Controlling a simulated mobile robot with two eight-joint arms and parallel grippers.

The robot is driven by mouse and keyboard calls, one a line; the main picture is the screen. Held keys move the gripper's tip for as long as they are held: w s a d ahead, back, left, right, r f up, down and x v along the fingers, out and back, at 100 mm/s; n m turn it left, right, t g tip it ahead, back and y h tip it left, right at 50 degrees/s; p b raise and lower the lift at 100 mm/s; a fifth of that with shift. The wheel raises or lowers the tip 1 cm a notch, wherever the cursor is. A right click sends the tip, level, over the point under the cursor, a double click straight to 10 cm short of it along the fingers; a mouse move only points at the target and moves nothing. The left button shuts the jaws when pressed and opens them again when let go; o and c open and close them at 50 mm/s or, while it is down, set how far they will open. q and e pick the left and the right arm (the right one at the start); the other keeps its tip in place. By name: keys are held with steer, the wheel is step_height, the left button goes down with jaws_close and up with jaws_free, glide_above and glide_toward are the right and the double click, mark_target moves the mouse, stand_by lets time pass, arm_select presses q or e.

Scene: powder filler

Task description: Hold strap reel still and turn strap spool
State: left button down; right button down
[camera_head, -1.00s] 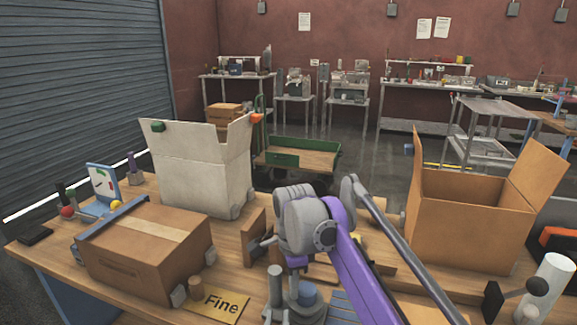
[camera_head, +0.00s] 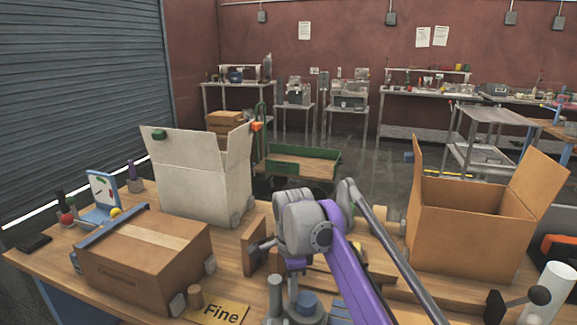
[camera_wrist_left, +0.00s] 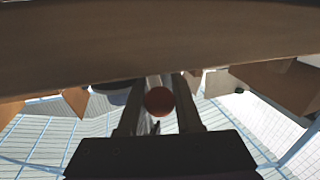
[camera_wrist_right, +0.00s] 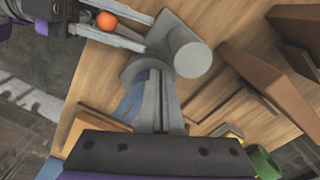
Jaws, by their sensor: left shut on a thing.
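A light grey cylinder with a flat grey flange (camera_wrist_right: 192,60) stands on the wooden table in the right wrist view; it looks like the strap reel, but I cannot tell reel from spool. My right gripper (camera_wrist_right: 157,78) points at it, its grey fingers close together and reaching the flange; whether they grip it is unclear. My left gripper (camera_wrist_right: 146,36) comes in from the upper left beside the flange, with an orange-red knob (camera_wrist_right: 106,20) at its fingers. In the left wrist view the knob (camera_wrist_left: 159,100) sits between the left fingers, which are shut on it.
A closed cardboard box (camera_head: 145,255) and a white open carton (camera_head: 200,180) stand left on the table. An open cardboard box (camera_head: 468,230) stands right. A white cylinder (camera_head: 553,288) stands lower right. My purple arm crosses the middle.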

steer(key=shift+a, duration=0.1)
steer(key=shift+w+a, duration=0.1)
steer(key=shift+a, duration=0.15)
stand_by(0.3)
steer(key=s+r, duration=0.3)
steer(key=r, duration=0.4)
glide_above(293, 316)
steer(key=shift+f, duration=3.5)
steer(key=shift+w+d, duration=0.2)
steer(key=shift+d, duration=0.1)
steer(key=shift+w+a, duration=0.1)
steer(key=shift+w, duration=0.05)
steer(key=shift+w+a, duration=0.2)
steer(key=shift+w, duration=0.8)
